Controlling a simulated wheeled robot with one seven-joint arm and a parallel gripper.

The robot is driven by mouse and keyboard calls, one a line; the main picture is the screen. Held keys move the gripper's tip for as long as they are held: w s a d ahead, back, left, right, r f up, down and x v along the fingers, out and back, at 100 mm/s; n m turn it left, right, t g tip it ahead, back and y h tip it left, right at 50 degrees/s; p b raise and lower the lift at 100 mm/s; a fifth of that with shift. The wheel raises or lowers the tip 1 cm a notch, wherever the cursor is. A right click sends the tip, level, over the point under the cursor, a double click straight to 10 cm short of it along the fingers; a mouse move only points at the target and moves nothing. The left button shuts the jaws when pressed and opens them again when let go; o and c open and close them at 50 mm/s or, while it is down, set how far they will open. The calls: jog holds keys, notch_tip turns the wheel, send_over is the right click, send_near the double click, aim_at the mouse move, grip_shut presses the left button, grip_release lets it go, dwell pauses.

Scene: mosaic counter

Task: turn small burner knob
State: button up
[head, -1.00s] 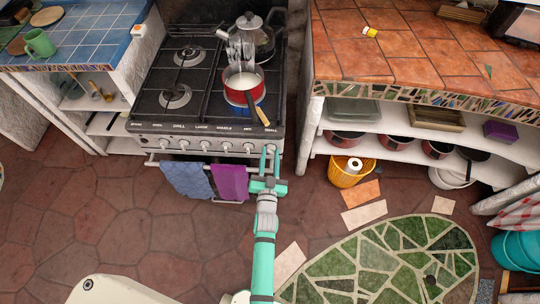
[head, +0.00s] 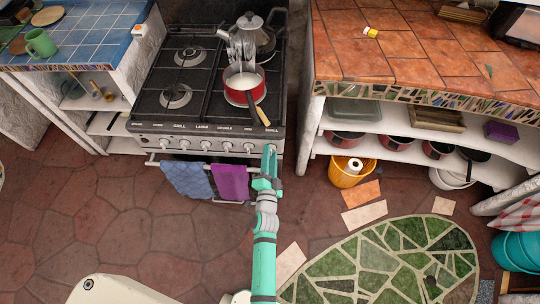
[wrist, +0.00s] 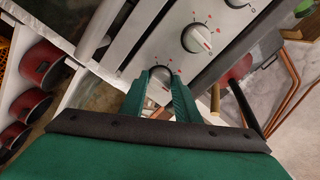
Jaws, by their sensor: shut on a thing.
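The gas stove (head: 140,126) has a row of knobs along its front panel. My gripper (head: 270,152) is at the right end of that panel, its fingers seen nearly edge-on in the head view. In the wrist view my gripper (wrist: 160,82) is shut on the end knob (wrist: 159,90), one finger on each side; the fingers partly hide it. A neighbouring white knob (wrist: 196,38) with red marks around it is free. In the head view, the end knob is hidden behind my gripper.
A red saucepan (head: 245,96) with white contents stands on the front right burner, its wooden handle reaching over the front. A kettle (head: 262,40) stands behind it. Blue (head: 188,180) and purple (head: 231,182) towels hang from the front rail, left of my gripper.

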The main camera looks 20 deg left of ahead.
jog(key=shift+m, duration=0.3)
jog(key=o, duration=1)
jog(key=shift+o, duration=0.2)
jog(key=v, duration=1.1)
